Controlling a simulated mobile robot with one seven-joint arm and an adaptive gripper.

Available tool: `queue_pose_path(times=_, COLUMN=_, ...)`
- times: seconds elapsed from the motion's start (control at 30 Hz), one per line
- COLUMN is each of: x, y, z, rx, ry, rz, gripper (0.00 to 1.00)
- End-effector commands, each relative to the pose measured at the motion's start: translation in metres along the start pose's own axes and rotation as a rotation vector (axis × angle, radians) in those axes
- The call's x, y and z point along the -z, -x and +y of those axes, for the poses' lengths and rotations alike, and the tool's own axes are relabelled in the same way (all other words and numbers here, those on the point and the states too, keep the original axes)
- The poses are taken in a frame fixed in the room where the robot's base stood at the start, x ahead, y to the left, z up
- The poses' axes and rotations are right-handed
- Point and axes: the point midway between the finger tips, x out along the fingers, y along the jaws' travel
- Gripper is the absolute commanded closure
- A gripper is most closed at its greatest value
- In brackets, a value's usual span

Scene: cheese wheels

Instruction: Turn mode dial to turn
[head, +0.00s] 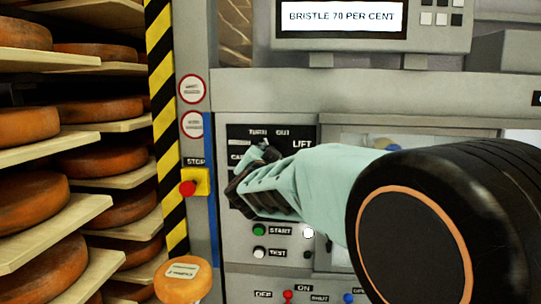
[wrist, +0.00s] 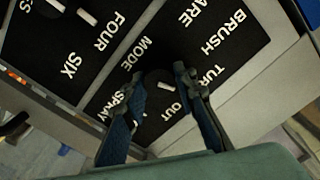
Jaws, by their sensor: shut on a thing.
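The mode dial (wrist: 157,78) is a small dark knob on a black label plate (wrist: 203,60). It sits between the two fingers of my gripper (wrist: 160,80), which is shut on it. Words around it read MODE, SPRAY, OUT, BRUSH and partly hidden TURN and CARE. A short white mark shows near the knob by OUT; which word the dial points at I cannot tell. In the head view my gripper (head: 262,152) covers the dial, and TURN and OUT show above it on the black plate (head: 236,132).
A second plate with FOUR and SIX (wrist: 62,45) lies beside the dial's plate. Below my gripper are START (head: 259,230) and TEST (head: 259,252) buttons. A red stop button (head: 188,188) stands left. Shelves of cheese wheels (head: 97,160) fill the far left. A display (head: 340,17) reads BRISTLE 70 PER CENT.

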Motion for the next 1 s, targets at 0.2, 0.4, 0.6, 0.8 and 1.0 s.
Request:
queue_pose_path(times=0.2, x=0.000, y=0.000, z=0.000, rx=0.000, ry=0.001, rz=0.000, gripper=0.57)
queue_pose_path(times=0.4, x=0.000, y=0.000, z=0.000, rx=0.000, ry=0.001, rz=0.000, gripper=0.57)
queue_pose_path(times=0.6, x=0.001, y=0.014, z=-0.001, rx=0.001, ry=0.001, rz=0.001, gripper=0.57)
queue_pose_path(times=0.8, x=0.001, y=0.047, z=-0.001, rx=0.002, ry=-0.001, rz=0.000, gripper=0.57)
queue_pose_path(times=1.0, x=0.000, y=0.070, z=-0.001, rx=0.001, ry=0.000, rz=0.000, gripper=0.57)
